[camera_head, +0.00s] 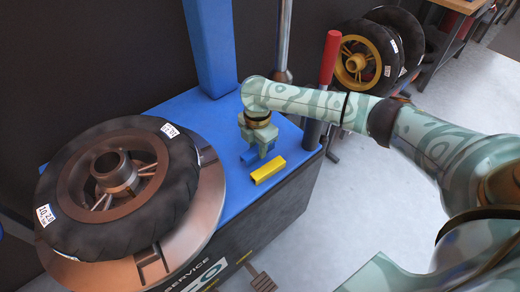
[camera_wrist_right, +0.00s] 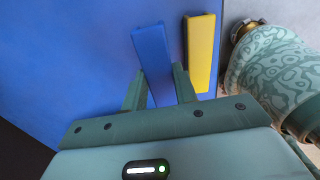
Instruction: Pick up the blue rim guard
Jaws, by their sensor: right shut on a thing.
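The blue rim guard (camera_wrist_right: 151,50) is a small blue bar near the blue machine top, beside a yellow rim guard (camera_head: 269,170). In the head view the blue guard (camera_head: 249,157) shows just left of the yellow one, partly hidden by my right gripper (camera_head: 262,153). In the right wrist view my right gripper (camera_wrist_right: 160,82) has a finger on each side of the blue guard and is shut on it. The yellow guard (camera_wrist_right: 200,52) lies just right of the fingers in that view. I cannot tell whether the blue guard still touches the surface. My left gripper is not in view.
A tire on a turntable (camera_head: 207,205) fills the left of the blue machine top (camera_head: 228,117). A blue column (camera_head: 209,45) stands behind. A red-handled bar (camera_head: 329,62) stands at the right corner. More wheels (camera_head: 366,55) stand farther back. Grey floor is open at right.

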